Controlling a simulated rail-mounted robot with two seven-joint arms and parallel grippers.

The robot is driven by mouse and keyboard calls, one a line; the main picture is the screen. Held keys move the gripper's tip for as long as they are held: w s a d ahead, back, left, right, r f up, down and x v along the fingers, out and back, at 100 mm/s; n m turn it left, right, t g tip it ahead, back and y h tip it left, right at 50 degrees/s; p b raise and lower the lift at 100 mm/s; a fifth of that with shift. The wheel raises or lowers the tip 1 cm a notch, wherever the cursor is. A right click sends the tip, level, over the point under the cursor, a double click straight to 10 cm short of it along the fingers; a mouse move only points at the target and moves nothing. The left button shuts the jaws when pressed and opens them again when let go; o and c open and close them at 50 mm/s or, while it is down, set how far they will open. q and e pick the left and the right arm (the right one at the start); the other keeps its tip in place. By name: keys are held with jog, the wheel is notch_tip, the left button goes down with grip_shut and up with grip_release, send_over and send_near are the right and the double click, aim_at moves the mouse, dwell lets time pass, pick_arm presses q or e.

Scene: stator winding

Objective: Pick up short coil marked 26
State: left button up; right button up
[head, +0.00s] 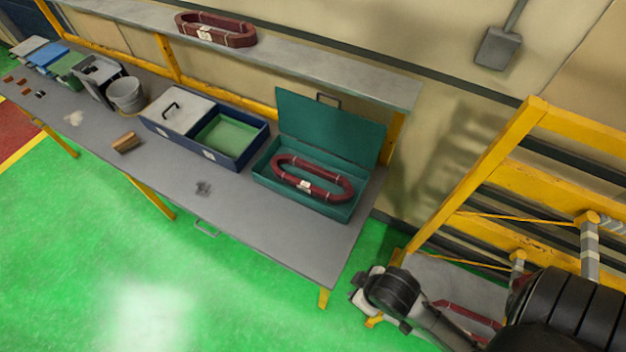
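Three dark red coils with white tags are in the head view; the numbers on the tags are too small to read. One coil (326,174) lies inside an open teal box on the bench. Another coil (236,37) lies on the shelf above the bench. A third reddish coil (462,313) lies low at the bottom right, partly hidden by my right arm. My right gripper (362,295) is off the bench's right end, apart from the box; its fingers are not clear enough to judge. My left gripper is out of view.
The teal box (262,172) has its lid raised at the back. A blue case (240,157) with a green tray, a bucket (126,95) and a brown block (126,142) stand left of it. A yellow rack (490,175) is at right. The bench front is mostly clear.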

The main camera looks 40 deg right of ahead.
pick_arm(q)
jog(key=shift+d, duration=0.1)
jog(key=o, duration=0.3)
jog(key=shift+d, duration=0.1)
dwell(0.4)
